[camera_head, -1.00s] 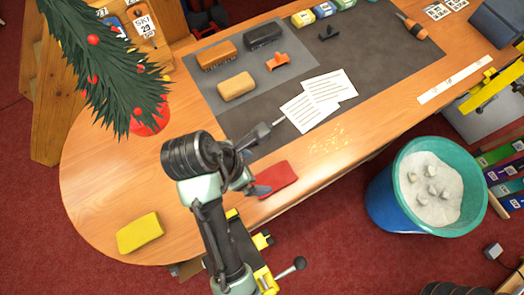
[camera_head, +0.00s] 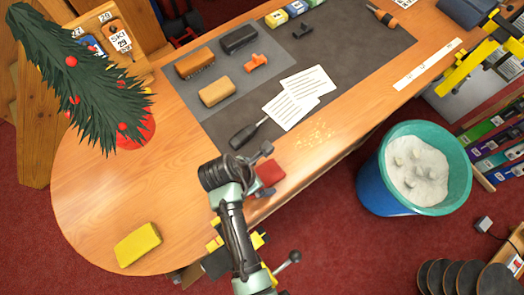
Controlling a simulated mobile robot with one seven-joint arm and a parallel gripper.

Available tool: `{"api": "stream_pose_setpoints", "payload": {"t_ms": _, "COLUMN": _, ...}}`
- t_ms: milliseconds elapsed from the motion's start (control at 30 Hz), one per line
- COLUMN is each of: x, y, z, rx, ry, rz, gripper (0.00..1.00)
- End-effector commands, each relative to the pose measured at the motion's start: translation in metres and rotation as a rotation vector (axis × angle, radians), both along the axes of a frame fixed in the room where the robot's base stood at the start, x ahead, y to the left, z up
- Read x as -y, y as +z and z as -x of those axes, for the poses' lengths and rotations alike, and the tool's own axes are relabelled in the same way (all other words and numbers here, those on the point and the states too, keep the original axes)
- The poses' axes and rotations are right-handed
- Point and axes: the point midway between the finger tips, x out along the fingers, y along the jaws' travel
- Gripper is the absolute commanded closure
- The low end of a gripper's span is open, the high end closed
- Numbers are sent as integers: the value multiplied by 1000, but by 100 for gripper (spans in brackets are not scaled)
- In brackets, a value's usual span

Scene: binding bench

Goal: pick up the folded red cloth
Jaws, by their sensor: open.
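The folded red cloth (camera_head: 271,175) lies near the front edge of the wooden bench, partly hidden by my gripper. My gripper (camera_head: 265,169) is open, with one finger on the far side of the cloth and the other on its near side in the picture. The space between the fingers overlaps the cloth's left part. I cannot tell how high the fingers are above the bench or whether they touch the cloth.
A dark-handled screwdriver (camera_head: 247,134) and papers (camera_head: 299,97) lie just beyond the gripper. A folded yellow cloth (camera_head: 138,245) lies at the front left. A blue bucket (camera_head: 374,192) stands right.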

Motion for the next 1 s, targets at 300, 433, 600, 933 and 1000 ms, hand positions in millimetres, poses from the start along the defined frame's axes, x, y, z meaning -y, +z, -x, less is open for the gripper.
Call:
{"api": "stream_pose_setpoints", "payload": {"t_ms": 300, "x": 0, "y": 0, "z": 0, "rx": 0, "ry": 0, "rz": 0, "gripper": 22}}
{"api": "stream_pose_setpoints", "payload": {"t_ms": 433, "x": 0, "y": 0, "z": 0, "rx": 0, "ry": 0, "rz": 0, "gripper": 45}}
{"api": "stream_pose_setpoints", "payload": {"t_ms": 600, "x": 0, "y": 0, "z": 0, "rx": 0, "ry": 0, "rz": 0, "gripper": 70}}
{"api": "stream_pose_setpoints", "payload": {"t_ms": 933, "x": 0, "y": 11, "z": -1, "rx": 3, "ry": 0, "rz": -1, "gripper": 70}}
{"api": "stream_pose_setpoints", "payload": {"t_ms": 1000, "x": 0, "y": 21, "z": -1, "rx": 5, "ry": 0, "rz": -1, "gripper": 70}}
